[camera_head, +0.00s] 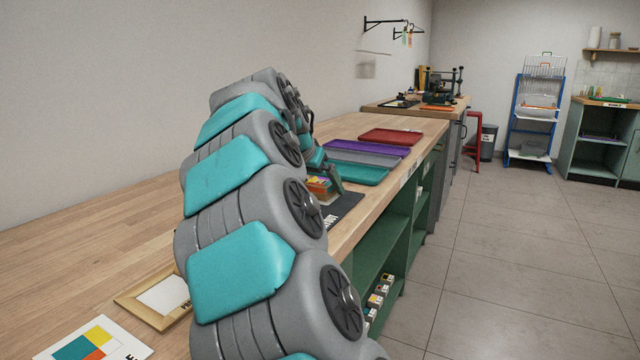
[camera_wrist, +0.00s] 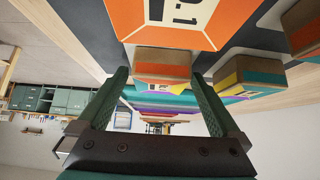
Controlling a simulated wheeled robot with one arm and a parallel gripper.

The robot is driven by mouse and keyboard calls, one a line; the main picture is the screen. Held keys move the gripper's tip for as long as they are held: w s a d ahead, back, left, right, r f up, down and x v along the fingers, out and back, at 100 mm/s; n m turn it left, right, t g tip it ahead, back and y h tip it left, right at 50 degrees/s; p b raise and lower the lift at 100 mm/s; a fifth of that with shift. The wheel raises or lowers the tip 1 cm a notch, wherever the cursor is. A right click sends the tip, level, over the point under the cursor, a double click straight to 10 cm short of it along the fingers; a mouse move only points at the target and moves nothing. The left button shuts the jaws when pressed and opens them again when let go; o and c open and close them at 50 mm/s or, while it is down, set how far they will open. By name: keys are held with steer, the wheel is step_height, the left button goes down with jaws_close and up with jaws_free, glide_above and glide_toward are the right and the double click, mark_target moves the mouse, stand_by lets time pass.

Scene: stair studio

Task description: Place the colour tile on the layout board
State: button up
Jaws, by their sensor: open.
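Several thick colour tiles with brown sides lie in a cluster on a dark mat (camera_head: 345,212) on the bench. The wrist view, turned over, shows an orange tile marked P.1 (camera_wrist: 175,18) close up. A brown-sided tile (camera_wrist: 162,66) shows between my fingertips, with apparent gaps on both sides. My gripper (camera_wrist: 159,76) is open and empty; in the head view it is at the tiles (camera_head: 319,186), partly hidden by my arm. A wooden-framed board with a white inset (camera_head: 162,297), perhaps the layout board, lies at the lower left, partly behind my arm.
A printed card (camera_head: 95,342) with teal, yellow and orange blocks lies at the front left. Teal (camera_head: 360,174), purple (camera_head: 368,149) and red (camera_head: 390,136) trays stand beyond the mat. The bench left of my arm is mostly bare. Small boxes sit on a lower shelf.

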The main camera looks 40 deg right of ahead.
steer(key=shift+r, duration=0.2)
steer(key=v, duration=1.2)
steer(key=shift+w, duration=0.1)
